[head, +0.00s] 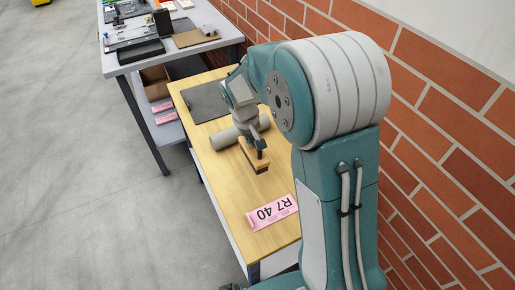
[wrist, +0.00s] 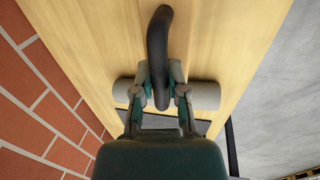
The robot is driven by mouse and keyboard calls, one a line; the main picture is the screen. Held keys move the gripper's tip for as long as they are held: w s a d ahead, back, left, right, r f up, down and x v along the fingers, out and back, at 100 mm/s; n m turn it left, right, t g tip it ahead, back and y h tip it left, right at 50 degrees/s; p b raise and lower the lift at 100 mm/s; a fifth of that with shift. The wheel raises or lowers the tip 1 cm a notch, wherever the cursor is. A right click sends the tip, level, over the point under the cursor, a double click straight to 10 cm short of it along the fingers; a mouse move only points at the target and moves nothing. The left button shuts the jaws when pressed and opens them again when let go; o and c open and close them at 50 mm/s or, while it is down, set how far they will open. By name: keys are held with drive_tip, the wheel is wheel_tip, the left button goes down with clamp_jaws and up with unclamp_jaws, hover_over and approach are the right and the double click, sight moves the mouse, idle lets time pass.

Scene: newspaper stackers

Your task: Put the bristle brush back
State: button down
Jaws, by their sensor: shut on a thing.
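The bristle brush (head: 249,154) has a tan wooden back and a dark underside in the head view. It is at the middle of the wooden table, in front of a grey roll (head: 223,139). My gripper (head: 258,146) is shut on the brush from above. In the wrist view a dark curved piece (wrist: 158,45), seemingly the brush's handle, runs between the fingers of my gripper (wrist: 160,92). The roll also shows behind the fingers (wrist: 206,96). I cannot tell whether the brush touches the table.
A pink label reading "R7 40" (head: 271,212) lies on the near part of the wooden table (head: 225,180). A dark grey mat (head: 204,101) lies at its far end. A cluttered grey table (head: 122,62) stands beyond. A brick wall (head: 440,150) borders the right.

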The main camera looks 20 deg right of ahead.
sight(253, 150)
drive_tip(key=shift+w+a+f, duration=0.2)
drive_tip(key=shift+f, duration=0.35)
drive_tip(key=f, duration=0.3)
drive_tip(key=shift+w+d+f, duration=0.1)
drive_tip(key=shift+d+f, duration=0.05)
drive_tip(key=shift+d, duration=0.05)
drive_tip(key=shift+d+f, duration=0.2)
drive_tip(key=shift+f, duration=0.1)
drive_tip(key=shift+d, duration=0.25)
drive_tip(key=c, duration=0.7)
unclamp_jaws()
drive_tip(key=shift+a, duration=0.45)
